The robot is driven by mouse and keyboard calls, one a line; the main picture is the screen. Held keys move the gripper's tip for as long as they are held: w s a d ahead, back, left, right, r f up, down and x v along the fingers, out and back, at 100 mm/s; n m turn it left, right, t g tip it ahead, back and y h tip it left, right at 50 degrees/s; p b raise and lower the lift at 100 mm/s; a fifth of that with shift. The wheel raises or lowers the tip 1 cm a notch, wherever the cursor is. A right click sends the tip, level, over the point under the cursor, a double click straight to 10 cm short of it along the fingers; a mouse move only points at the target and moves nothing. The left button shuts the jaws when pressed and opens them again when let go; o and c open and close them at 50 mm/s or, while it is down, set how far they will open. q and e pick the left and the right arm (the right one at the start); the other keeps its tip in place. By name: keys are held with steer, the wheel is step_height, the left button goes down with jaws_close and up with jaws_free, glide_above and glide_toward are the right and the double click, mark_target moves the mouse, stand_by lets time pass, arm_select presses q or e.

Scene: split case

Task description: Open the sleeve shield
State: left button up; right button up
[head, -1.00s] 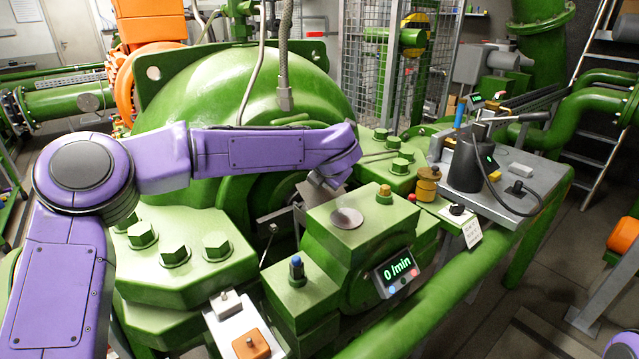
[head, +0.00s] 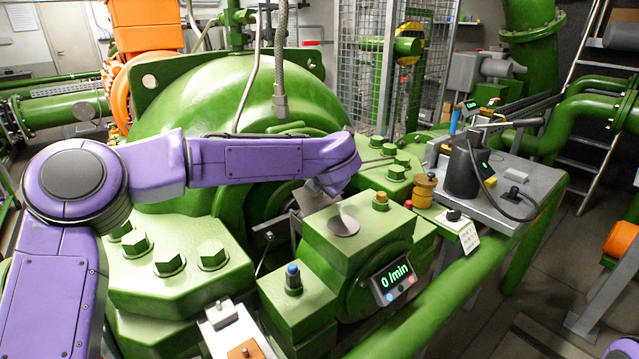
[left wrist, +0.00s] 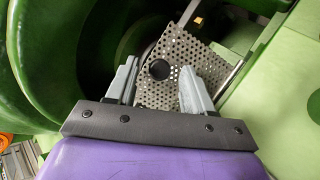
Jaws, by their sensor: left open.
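The sleeve shield appears to be the perforated grey metal plate (left wrist: 178,52) in the left wrist view, with a dark round knob or hole (left wrist: 159,69) in it. It lies in a gap among green housings. My left gripper (left wrist: 157,64) is open, its two grey fingers pointing at the plate with the dark round spot between their tips. I cannot tell whether they touch it. In the head view a grey plate (head: 308,200) shows below the end of my purple left arm, where the gripper is mostly hidden.
The green block with the "0 /min" display (head: 394,280) stands just in front and to the right. Large green bolts (head: 169,262) sit at front left. A hanging grey hose (head: 280,90) comes down behind my arm. A grey bench (head: 490,195) with a dark pot stands at right.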

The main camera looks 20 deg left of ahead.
arm_select(q)
steer(key=b+v, duration=0.1)
steer(key=v, duration=0.9)
steer(key=shift+s+b, duration=0.1)
steer(key=shift+b, duration=0.25)
